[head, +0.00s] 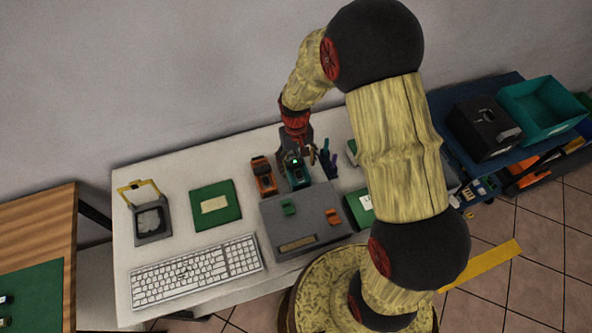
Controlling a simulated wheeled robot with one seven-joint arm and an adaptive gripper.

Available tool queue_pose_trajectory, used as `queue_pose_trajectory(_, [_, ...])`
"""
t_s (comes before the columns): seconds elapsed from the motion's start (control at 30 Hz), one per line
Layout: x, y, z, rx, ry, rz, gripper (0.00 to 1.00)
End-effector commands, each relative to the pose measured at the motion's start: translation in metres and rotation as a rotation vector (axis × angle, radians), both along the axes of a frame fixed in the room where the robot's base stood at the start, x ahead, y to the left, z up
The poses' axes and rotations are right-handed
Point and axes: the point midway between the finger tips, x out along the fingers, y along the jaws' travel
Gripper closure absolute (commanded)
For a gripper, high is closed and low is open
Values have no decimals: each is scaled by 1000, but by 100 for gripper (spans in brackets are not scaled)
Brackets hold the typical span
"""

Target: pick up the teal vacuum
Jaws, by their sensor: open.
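The teal vacuum (297,179) is a small dark-and-teal item on the white table, just right of an orange item of similar size. My gripper (298,156) reaches down from above at its far end. The gripper is open, and its fingers overlap the top part of the vacuum in the head view. I cannot tell whether the fingers touch it or stand around it. A small green light shows near the fingers. The far part of the vacuum is partly hidden by the gripper.
The orange item (263,176) stands close on the left, and pens (328,160) stand close on the right. A grey box (285,230) lies in front. A keyboard (195,271), a green board (229,213) and a grey yellow-handled item (152,222) lie further left.

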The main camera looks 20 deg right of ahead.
Motion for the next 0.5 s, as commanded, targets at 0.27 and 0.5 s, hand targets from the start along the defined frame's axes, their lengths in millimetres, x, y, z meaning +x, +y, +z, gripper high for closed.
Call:
queue_pose_trajectory(0.27, [32,0,-6,1,-86,-2,26])
queue_pose_trajectory(0.5, [32,-1,-24,1,-87,-2,26])
